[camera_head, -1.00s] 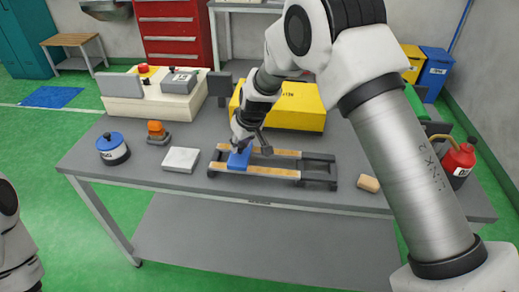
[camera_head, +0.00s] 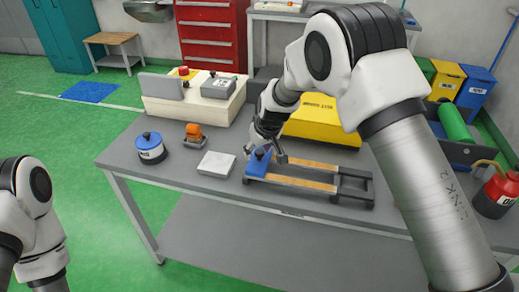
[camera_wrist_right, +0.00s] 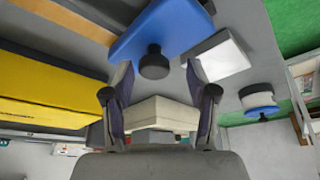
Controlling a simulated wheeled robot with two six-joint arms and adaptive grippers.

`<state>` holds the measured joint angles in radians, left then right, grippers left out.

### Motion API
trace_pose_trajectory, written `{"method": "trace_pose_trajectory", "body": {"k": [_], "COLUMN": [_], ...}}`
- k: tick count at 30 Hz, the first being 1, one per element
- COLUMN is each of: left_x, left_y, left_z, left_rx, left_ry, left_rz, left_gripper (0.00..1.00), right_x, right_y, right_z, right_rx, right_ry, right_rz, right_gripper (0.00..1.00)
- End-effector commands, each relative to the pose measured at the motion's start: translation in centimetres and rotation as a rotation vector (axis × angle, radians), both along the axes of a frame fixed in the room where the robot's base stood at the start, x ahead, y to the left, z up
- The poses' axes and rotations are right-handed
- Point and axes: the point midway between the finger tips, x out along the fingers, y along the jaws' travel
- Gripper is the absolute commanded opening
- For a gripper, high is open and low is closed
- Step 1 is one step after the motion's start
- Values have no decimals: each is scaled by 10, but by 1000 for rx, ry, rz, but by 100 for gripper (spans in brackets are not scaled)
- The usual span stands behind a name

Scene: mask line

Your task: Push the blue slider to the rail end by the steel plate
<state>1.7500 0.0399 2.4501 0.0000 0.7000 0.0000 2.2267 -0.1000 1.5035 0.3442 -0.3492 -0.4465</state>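The blue slider (camera_head: 257,163) sits at the left end of the two-bar rail (camera_head: 318,182), the end by the steel plate (camera_head: 217,164). The plate lies flat on the table, left of the rail. My right gripper (camera_head: 265,154) is over the slider. In the right wrist view, its fingers (camera_wrist_right: 159,68) are apart, with the slider's dark knob (camera_wrist_right: 154,63) between or just beyond the tips; contact is unclear. The slider's blue body (camera_wrist_right: 160,25) and the plate (camera_wrist_right: 221,57) also show there. My left arm shows at the left edge, its gripper out of view.
A blue-lidded pot (camera_head: 151,148) and an orange item (camera_head: 194,134) stand left of the plate. A yellow box (camera_head: 315,122) and a cream control box (camera_head: 195,98) stand behind. A red can (camera_head: 497,194) is at the right. The front table strip is clear.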

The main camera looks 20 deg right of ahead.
Motion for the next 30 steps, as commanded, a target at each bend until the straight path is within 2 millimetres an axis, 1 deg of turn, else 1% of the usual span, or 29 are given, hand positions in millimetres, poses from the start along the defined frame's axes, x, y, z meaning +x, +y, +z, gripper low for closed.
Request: {"method": "trace_pose_trajectory", "body": {"k": [5, 8, 11, 18, 22, 25, 30], "left_x": [0, 0, 0, 0, 0, 0, 0], "left_y": [0, 0, 0, 0, 0, 0, 0], "left_z": [0, 0, 0, 0, 0, 0, 0], "left_rx": [0, 0, 0, 0, 0, 0, 0], "left_ry": [0, 0, 0, 0, 0, 0, 0], "left_rz": [0, 0, 0, 0, 0, 0, 0], "left_gripper": [66, 66, 66, 66, 66, 66, 66], "right_x": [0, -2, -8, -31, -39, -42, -43], "right_y": [-1, -1, -2, -6, -7, -7, -7], "right_z": [1, 9, 25, 82, 103, 109, 110], "right_rx": [0, 0, 0, -1, -1, -1, -1], "right_ry": [0, -2, -3, -3, -1, 3, 3], "right_rz": [0, 0, 0, 1, 1, 2, 2], "right_gripper": [57, 57, 57, 57, 57, 57, 57]}}
